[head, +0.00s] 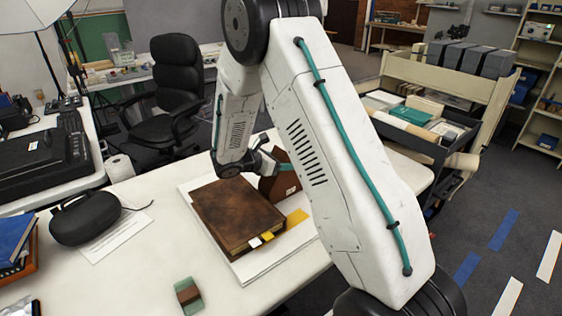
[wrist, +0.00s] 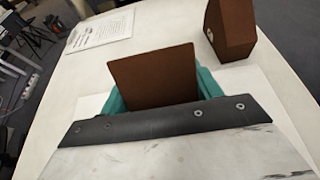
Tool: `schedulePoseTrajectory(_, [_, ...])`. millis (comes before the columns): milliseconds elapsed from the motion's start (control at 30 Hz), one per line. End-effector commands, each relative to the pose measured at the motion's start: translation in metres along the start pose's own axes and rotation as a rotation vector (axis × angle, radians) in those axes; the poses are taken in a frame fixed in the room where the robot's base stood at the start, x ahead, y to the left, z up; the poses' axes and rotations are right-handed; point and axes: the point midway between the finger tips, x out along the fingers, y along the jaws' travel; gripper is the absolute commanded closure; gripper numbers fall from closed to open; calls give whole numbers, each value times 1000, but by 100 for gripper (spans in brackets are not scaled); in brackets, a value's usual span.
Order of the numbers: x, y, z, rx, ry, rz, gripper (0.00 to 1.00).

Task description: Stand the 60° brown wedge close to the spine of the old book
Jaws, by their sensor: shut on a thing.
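The old book (head: 238,215), thick with a worn brown cover, lies flat on a white board (head: 300,245) on the table. My gripper (head: 268,163) is just past the book's far right edge, shut on a brown wedge (head: 283,180) with a small pale label. In the wrist view, this wedge shows as a plain brown face (wrist: 155,73) between the teal fingers (wrist: 150,98). A second brown wedge (wrist: 230,30) stands apart on the table at the upper right of the wrist view. My arm hides part of the board. I cannot tell either wedge's angle.
Yellow and white tabs (head: 262,238) stick out of the book's near side. A black case (head: 88,218) lies on a paper sheet at left. A small green and brown block (head: 188,294) lies near the front. A dark cart (head: 425,125) stands beyond the table.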

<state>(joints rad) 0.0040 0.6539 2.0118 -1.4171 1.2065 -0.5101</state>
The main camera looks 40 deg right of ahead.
Motion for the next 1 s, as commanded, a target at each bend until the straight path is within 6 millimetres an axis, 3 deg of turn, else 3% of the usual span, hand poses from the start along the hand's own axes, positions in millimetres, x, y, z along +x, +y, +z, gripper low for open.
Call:
schedulePoseTrajectory(267, [1, 0, -2, 0, 0, 0, 71])
schedulePoseTrajectory(300, [1, 0, -2, 1, 0, 1, 26])
schedulePoseTrajectory(333, [1, 0, -2, 1, 0, 0, 17])
schedulePoseTrajectory(367, [1, 0, -2, 1, 0, 1, 15])
schedulePoseTrajectory(700, [-2, 0, 2, 2, 0, 2, 15])
schedulePoseTrajectory(867, [-26, 1, 1, 2, 1, 5, 15])
schedulePoseTrajectory(1000, [-57, 1, 1, 2, 1, 6, 15])
